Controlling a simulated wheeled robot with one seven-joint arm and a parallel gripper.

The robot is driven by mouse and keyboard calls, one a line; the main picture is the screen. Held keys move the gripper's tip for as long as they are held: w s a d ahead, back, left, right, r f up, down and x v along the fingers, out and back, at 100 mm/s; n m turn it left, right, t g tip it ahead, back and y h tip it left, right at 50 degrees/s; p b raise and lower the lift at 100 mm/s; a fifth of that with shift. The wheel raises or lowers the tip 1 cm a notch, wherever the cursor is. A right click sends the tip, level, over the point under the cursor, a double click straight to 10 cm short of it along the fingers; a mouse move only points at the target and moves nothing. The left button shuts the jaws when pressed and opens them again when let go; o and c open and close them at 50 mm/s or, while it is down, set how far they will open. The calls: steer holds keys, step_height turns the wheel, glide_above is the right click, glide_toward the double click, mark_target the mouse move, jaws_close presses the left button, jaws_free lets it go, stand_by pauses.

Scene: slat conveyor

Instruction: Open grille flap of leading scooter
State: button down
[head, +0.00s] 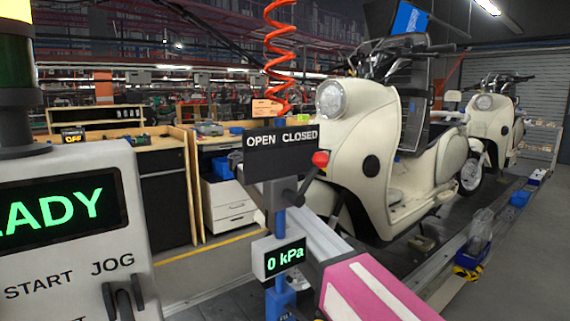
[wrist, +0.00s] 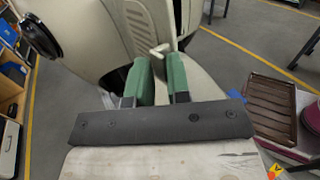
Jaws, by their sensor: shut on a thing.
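The leading cream scooter (head: 372,150) stands upright in the head view, with its round headlamp facing the near side. In the wrist view a cream panel with dark slots (wrist: 138,18) shows at the top, beyond my fingers. My gripper (wrist: 160,68) has green fingers and a dark grey palm. It is shut on a small pale handle (wrist: 160,50) that sticks out between the fingertips. The fingers hide part of the handle. I cannot tell how far the flap stands open. My gripper is not visible in the head view.
A valve with a red knob (head: 320,159) stands under an OPEN/CLOSED sign (head: 281,151), above a 0 kPa display (head: 285,258). A control box (head: 75,220) is at the left. A second scooter (head: 493,120) stands behind. A brown slatted tray (wrist: 270,108) is at the right.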

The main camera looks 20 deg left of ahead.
steer(key=shift+w+f+g, duration=0.1)
steer(key=shift+w+g, duration=0.2)
steer(key=shift+w, duration=0.5)
steer(key=shift+m, duration=0.3)
steer(key=c, duration=1)
jaws_free()
steer(key=shift+d, duration=0.15)
